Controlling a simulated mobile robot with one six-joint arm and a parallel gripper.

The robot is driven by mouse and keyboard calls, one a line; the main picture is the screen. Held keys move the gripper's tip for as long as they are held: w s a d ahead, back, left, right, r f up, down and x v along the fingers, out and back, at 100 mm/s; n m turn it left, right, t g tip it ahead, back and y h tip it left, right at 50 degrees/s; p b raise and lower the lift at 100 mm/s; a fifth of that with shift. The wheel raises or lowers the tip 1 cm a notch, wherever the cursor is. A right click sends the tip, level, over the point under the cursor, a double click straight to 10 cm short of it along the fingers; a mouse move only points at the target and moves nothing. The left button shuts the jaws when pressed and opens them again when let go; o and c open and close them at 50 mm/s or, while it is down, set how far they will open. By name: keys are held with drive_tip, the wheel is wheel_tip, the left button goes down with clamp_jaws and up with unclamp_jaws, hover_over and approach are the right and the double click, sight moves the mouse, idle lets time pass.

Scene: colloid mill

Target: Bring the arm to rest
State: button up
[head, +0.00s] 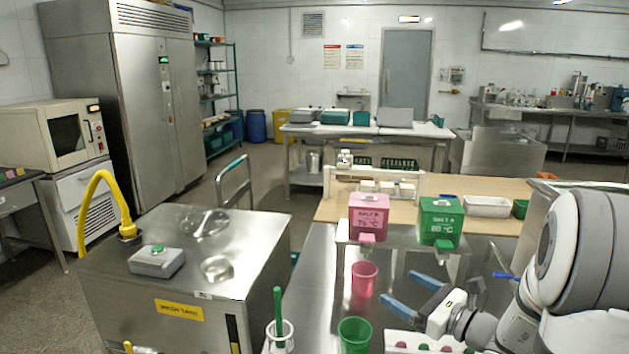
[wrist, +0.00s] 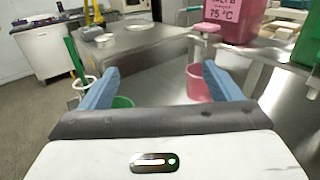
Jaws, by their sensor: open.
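My gripper (head: 411,293) is at the lower right of the head view, above the steel bench. Its two blue fingers are spread apart with nothing between them. In the wrist view my gripper (wrist: 158,88) is also open and empty. A pink cup (head: 364,279) stands on the bench to the left of the fingers; the wrist view shows it (wrist: 197,84) by the right finger. A green cup (head: 354,336) stands nearer, at the bottom edge; it is partly hidden behind the left finger in the wrist view (wrist: 122,102).
A pink box (head: 369,215) and a green box (head: 440,221) sit on a raised stand behind the cups. A white holder (head: 281,336) with a green stick is at the bottom. A steel machine (head: 190,290) with a yellow hose stands left. A rack (head: 425,345) lies under my gripper.

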drive_tip(key=s+a+r+n+g+h+p, duration=0.2)
drive_tip(key=s+a+n+g+p, duration=0.2)
drive_tip(key=s+a+n+g, duration=1)
drive_tip(key=s+d+r+n+t+h+p, duration=0.3)
drive_tip(key=s+d+n+h, duration=0.5)
drive_tip(key=n, duration=0.5)
drive_tip(key=shift+s+d+r+h+p, duration=0.4)
drive_tip(key=shift+d+h, duration=0.35)
drive_tip(key=shift+h, duration=0.25)
